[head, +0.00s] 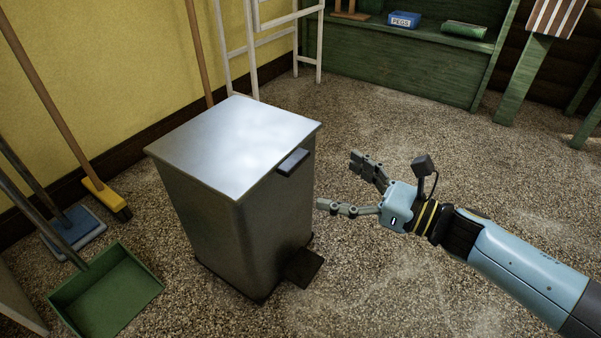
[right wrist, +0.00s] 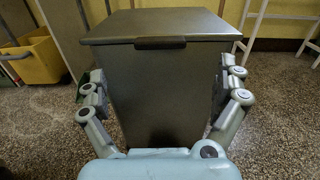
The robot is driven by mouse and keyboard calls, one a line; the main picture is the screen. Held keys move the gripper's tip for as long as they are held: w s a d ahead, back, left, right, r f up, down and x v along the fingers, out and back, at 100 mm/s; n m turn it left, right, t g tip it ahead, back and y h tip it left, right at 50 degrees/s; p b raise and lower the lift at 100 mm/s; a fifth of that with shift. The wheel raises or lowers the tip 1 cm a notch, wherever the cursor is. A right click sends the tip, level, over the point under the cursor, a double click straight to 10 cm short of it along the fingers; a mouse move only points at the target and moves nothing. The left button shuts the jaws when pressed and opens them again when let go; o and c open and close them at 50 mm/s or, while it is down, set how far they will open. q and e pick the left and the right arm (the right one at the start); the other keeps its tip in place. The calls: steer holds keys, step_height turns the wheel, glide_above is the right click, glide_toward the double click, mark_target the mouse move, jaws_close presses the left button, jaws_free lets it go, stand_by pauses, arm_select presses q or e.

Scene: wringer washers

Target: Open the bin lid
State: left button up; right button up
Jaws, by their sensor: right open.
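The bin (head: 245,220) is a grey metal box standing upright on the floor. Its flat lid (head: 237,146) is shut. A dark handle (head: 292,162) sits on the lid's right edge, and a dark pedal (head: 304,268) sticks out at the base. In the right wrist view the handle (right wrist: 160,43) is centred at the lid's front edge, above and beyond the fingers. My right gripper (head: 338,183) is open and empty, right of the bin and apart from it, lower than the handle. Its spread fingers (right wrist: 162,85) frame the bin's front in the right wrist view. My left gripper is not in view.
A green dustpan (head: 106,290), a yellow broom (head: 105,197) and a blue-headed tool (head: 74,228) are left of the bin. A white rack (head: 252,45) stands behind it. A green bench (head: 400,62) holds a blue pegs box (head: 404,20). The floor around my right gripper is clear.

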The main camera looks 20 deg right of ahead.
mark_target(301, 164)
steer(key=b+x, duration=0.1)
steer(key=x, duration=0.7)
steer(key=shift+w+a, duration=0.4)
steer(key=shift+w, duration=0.1)
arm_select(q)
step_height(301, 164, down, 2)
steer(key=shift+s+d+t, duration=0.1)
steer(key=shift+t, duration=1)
